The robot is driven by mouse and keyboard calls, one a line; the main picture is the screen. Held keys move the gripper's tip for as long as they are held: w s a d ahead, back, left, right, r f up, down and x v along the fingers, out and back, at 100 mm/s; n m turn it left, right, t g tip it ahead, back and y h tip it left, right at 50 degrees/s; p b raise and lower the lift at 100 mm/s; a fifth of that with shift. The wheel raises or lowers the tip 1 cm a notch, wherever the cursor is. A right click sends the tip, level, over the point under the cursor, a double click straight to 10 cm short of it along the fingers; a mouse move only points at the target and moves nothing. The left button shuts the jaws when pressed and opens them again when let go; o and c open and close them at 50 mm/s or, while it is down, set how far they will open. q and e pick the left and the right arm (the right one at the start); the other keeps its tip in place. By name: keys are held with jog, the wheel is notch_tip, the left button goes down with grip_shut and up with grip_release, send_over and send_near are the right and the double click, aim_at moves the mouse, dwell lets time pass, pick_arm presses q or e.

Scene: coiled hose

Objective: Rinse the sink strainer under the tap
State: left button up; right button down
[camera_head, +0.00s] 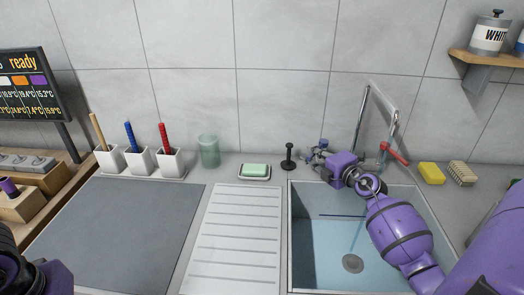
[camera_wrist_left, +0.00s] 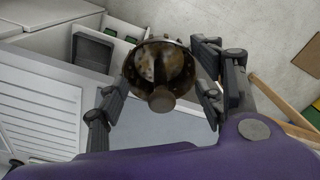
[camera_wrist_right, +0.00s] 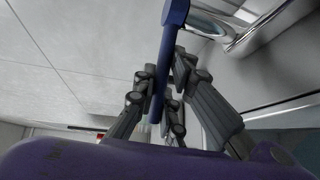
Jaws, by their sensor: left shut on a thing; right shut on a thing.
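The sink strainer (camera_wrist_left: 158,66) is a round metal basket with brown dirt on it, in the left wrist view. My left gripper (camera_wrist_left: 163,84) is shut on it; in the head view only part of my left arm shows at the lower left. My right gripper (camera_head: 322,156) is at the back of the sink (camera_head: 304,238), left of the chrome tap (camera_head: 369,92). It is shut on a blue lever (camera_wrist_right: 163,70). The tap's red lever (camera_head: 394,154) is to the right.
A ribbed drainboard (camera_head: 236,245) and grey mat (camera_head: 120,230) lie left of the sink. Behind them stand a soap dish (camera_head: 254,178), a green glass (camera_head: 209,151) and white brush holders (camera_head: 139,160). A yellow sponge (camera_head: 431,173) and a brush (camera_head: 462,174) are right of the tap.

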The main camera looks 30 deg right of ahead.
jog(key=c, duration=1.8)
grip_release()
jog(key=s+r, duration=0.2)
jog(key=s, duration=1)
jog(key=shift+a, duration=0.15)
jog(key=shift+f, duration=0.15)
